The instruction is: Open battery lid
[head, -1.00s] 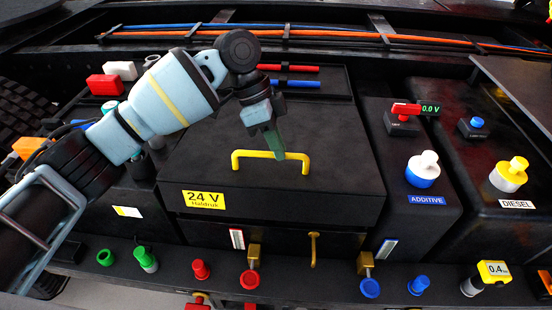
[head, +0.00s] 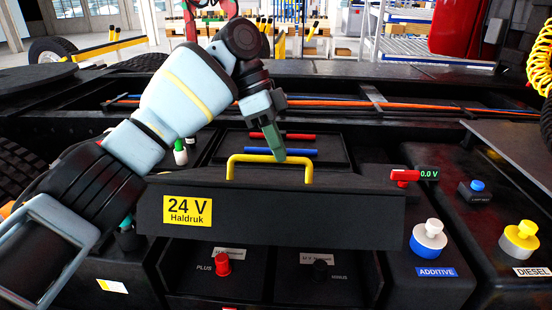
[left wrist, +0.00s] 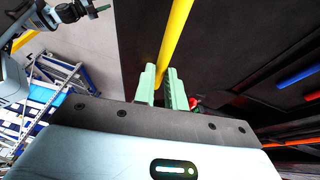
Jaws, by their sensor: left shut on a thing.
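The black battery lid (head: 300,222) is lifted clear of the battery box and shows its front edge with the yellow "24 V Haldruk" label. A yellow handle (head: 270,158) stands on top of it. My left gripper (head: 279,156) is shut on the handle near its right part. In the left wrist view the green fingers (left wrist: 165,88) lie on both sides of the yellow bar (left wrist: 177,35). Under the lid the box is exposed, with a red PLUS terminal (head: 223,264) and a black MINUS terminal (head: 320,270). My right gripper is not in the head view.
A blue-and-white additive cap (head: 429,240) and a yellow diesel cap (head: 520,238) stand to the right. Orange and blue lines (head: 330,104) run behind. Shelves stand farther back.

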